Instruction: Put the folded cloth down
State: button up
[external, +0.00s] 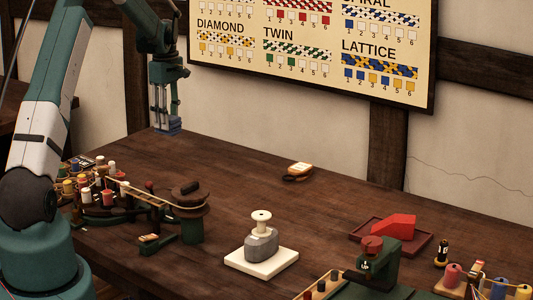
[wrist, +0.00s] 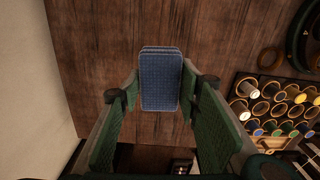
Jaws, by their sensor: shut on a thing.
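The folded cloth (wrist: 161,82) is blue and shows in the wrist view between the fingertips of my gripper (wrist: 160,95). My gripper is shut on it. In the external view the cloth (external: 168,126) hangs below my gripper (external: 166,112), at the far left part of the wooden table (external: 300,200). It looks held above the table near its back edge; the exact height is hard to tell.
A white base with a grey weight (external: 261,243) stands mid-front. A small tagged item (external: 299,170) lies near the back. A red tray (external: 368,232) is at right. The middle back is mostly clear.

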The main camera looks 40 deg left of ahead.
jog(key=w+d, duration=0.3)
jog(key=d, duration=0.7)
jog(key=w+d+m, duration=0.1)
jog(key=w+d, duration=0.2)
jog(key=d, duration=0.7)
jog(key=shift+d+r, duration=0.15)
jog(key=shift+d, duration=0.05)
jog(key=shift+w, duration=0.1)
jog(key=shift+f+b, duration=0.3)
jog(key=shift+f, duration=2.85)
jog(key=shift+f, duration=0.15)
jog(key=shift+f, duration=1.7)
jog(key=shift+f+b, duration=0.2)
jog(key=shift+b, duration=0.1)
jog(key=o, duration=0.9)
jog(key=shift+r, duration=0.1)
